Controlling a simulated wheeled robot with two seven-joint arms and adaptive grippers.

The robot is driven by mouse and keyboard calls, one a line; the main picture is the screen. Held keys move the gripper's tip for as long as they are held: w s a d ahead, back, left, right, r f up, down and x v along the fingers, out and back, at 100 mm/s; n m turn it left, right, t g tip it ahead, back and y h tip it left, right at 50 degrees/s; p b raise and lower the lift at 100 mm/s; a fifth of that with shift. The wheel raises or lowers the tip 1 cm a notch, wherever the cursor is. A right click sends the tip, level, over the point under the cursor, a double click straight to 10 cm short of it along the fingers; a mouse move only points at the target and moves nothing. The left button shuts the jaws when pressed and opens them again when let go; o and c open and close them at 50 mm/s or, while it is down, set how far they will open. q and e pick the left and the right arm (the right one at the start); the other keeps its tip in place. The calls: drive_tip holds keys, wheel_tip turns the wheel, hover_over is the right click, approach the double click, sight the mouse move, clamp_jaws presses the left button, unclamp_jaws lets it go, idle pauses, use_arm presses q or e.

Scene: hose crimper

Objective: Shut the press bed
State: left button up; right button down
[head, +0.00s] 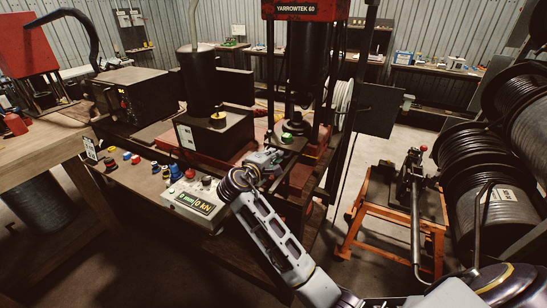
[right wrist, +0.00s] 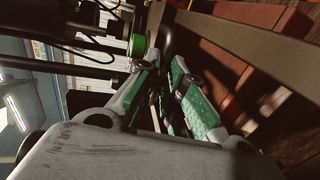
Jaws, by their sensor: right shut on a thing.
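The press, with a red head (head: 305,12) marked YARROWTEK 60, stands at the upper middle of the head view. Its dark cylinder (head: 308,62) hangs above a round black piece (head: 296,124) low in the frame. My right gripper (head: 268,158) is at the front of the press, low and beside a green-topped part (head: 288,139). In the right wrist view its green-padded fingers (right wrist: 165,60) close around a dark bar (right wrist: 168,38), which looks like a handle. The gripper hides much of the bar, and I cannot tell how far the bed is open. My left gripper is not in view.
A control panel (head: 193,200) with a lit display and buttons lies left of my right forearm. An orange stand (head: 378,215) with a lever tool and black hose reels (head: 510,190) are on the right. A wooden bench (head: 40,150) is on the left. Bare floor shows between press and stand.

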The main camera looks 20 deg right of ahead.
sight(281, 148)
drive_tip(key=x, duration=0.2)
drive_tip(key=r+p+x, duration=0.1)
drive_tip(key=x, duration=0.1)
drive_tip(key=shift+w+d+f, duration=0.1)
drive_tip(key=shift+w+d, duration=0.15)
drive_tip(key=shift+d, duration=0.1)
drive_tip(key=shift+s, duration=0.1)
drive_tip(key=c, duration=1.5)
unclamp_jaws()
drive_tip(key=shift+d, duration=0.1)
drive_tip(key=shift+a, duration=0.25)
drive_tip(key=v, duration=1.1)
drive_tip(key=shift+s+a, duration=0.2)
